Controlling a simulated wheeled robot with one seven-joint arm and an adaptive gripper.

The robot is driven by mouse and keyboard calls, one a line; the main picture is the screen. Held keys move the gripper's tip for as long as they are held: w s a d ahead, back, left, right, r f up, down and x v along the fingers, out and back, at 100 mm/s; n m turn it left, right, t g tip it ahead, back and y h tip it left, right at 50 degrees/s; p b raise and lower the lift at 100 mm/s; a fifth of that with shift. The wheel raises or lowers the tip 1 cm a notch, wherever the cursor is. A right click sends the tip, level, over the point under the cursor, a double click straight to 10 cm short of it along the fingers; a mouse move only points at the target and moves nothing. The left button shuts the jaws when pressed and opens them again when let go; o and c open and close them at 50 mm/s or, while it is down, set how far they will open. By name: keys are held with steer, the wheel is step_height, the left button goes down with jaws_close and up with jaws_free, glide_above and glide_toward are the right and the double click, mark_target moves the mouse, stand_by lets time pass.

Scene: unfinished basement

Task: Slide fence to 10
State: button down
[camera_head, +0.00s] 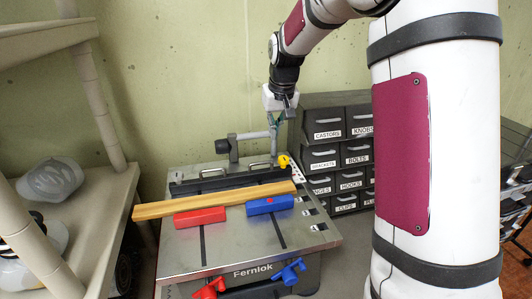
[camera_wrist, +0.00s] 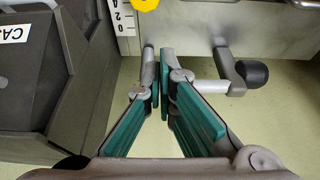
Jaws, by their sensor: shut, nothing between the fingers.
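A metal work table marked "Fernlok" (camera_head: 189,259) stands before me. A dark bar that looks like the fence (camera_head: 225,183) crosses its far part. A yellow knob (camera_head: 284,161) sits near the fence's right end, beside a pale scale strip (camera_head: 298,173). In the wrist view, the knob (camera_wrist: 145,4) is cut off at the top edge and the scale (camera_wrist: 125,22) shows 0, 2 and 4. The fence's scale reading is not legible. My gripper (camera_head: 276,124) is shut and empty, above and behind the table's far right corner; it also shows in the wrist view (camera_wrist: 158,62).
A wooden board (camera_head: 215,201) lies in front of the fence, with red (camera_head: 200,216) and blue (camera_head: 270,206) blocks before it. A grey crank (camera_wrist: 225,72) projects behind the table. Labelled drawers (camera_head: 323,130) stand close right of my gripper. Shelves (camera_head: 100,215) are at left.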

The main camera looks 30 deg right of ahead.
steer(key=p+x, duration=0.1)
steer(key=x, duration=0.9)
steer(key=shift+s+f, duration=0.15)
steer(key=s, duration=0.1)
steer(key=s+p, duration=0.1)
steer(key=shift+s+a+r, duration=0.25)
steer(key=shift+s, duration=0.1)
steer(key=shift+s+a+f, duration=0.1)
steer(key=shift+s+f, duration=0.05)
steer(key=shift+s, duration=0.3)
steer(key=shift+s, duration=0.1)
